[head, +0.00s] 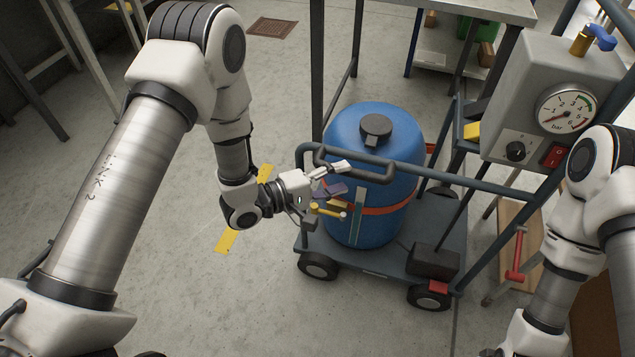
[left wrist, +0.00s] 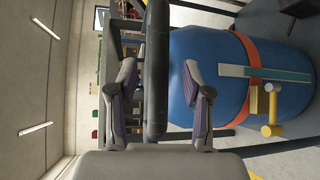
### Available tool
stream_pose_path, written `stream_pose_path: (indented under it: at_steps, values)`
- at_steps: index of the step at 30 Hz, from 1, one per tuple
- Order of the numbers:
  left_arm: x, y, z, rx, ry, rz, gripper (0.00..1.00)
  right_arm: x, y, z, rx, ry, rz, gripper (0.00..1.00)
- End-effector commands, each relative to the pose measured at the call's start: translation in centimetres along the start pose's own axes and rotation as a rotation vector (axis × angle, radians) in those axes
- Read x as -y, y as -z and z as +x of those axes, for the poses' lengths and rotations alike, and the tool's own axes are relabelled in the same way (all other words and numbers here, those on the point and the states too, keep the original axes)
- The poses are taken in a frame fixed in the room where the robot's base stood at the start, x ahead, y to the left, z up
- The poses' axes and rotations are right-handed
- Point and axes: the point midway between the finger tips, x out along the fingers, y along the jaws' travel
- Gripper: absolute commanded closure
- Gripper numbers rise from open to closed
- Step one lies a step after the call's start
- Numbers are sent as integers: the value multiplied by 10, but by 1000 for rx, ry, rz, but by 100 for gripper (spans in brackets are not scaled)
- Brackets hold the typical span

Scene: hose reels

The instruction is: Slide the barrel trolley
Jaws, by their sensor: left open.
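The barrel trolley (head: 385,262) is a dark platform on black wheels. It carries an upright blue barrel (head: 345,225) with a black cap and an orange strap. A dark tube handle (head: 385,175) runs across in front of the barrel's upper part. My left gripper (head: 338,182) is open at the left part of this handle. In the left wrist view the handle bar (left wrist: 157,70) passes between the two spread fingers of the gripper (left wrist: 160,85), with the barrel (left wrist: 205,60) just behind. Contact with the bar cannot be told. My right gripper is out of view.
A grey gauge box (head: 550,90) with a dial and red switch stands right of the trolley. A workbench (head: 470,8) is behind it. Yellow floor tape (head: 227,241) lies left of the trolley. The concrete floor on the left and in front is largely clear.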

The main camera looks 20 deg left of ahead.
Motion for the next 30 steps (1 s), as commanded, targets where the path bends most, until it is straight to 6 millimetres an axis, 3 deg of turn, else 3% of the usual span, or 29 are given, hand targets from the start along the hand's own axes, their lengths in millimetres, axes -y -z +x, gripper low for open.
stream_pose_path:
  at_steps: [3, 9, 26, 30]
  values:
    - [0, 2, -34, -7, -1, -7, 50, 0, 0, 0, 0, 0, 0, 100]
    - [0, 0, -69, -3, 0, -4, 50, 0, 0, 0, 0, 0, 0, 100]
    - [1, -1, -75, 2, 1, -1, 50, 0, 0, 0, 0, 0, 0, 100]
    - [25, -15, -75, 28, 48, -26, 50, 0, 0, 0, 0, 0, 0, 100]
